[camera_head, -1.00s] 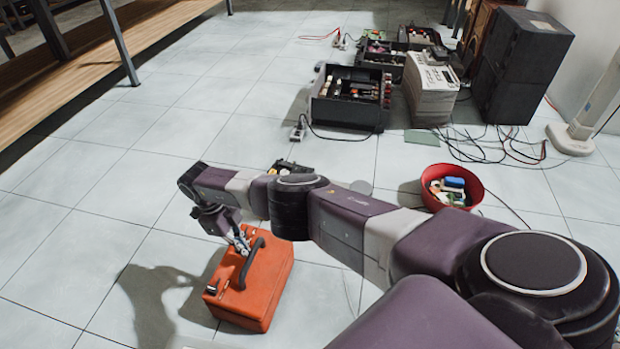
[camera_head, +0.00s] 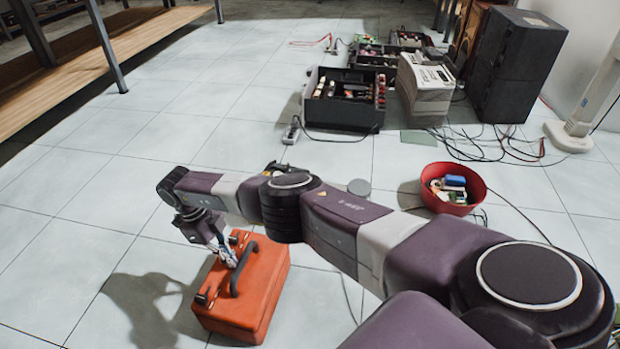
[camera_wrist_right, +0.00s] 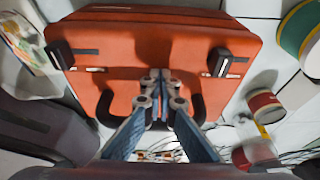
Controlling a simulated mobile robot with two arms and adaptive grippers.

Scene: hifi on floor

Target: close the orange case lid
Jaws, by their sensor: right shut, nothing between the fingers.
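The orange case (camera_head: 245,297) stands on the tiled floor at the lower left of the head view, with its lid (camera_head: 262,271) down over the body. A black handle (camera_head: 241,272) and dark latches are on it. In the right wrist view the orange case (camera_wrist_right: 160,42) fills the upper middle, with a latch on each side. My right gripper (camera_head: 231,262) is shut and empty, its fingertips at the top of the case beside the handle. Its fingertips (camera_wrist_right: 160,78) lie over the orange surface in the wrist view; I cannot tell whether they touch. My left gripper is not in view.
A red bowl (camera_head: 452,187) of small items stands right of my right arm. The floor left of the case is clear.

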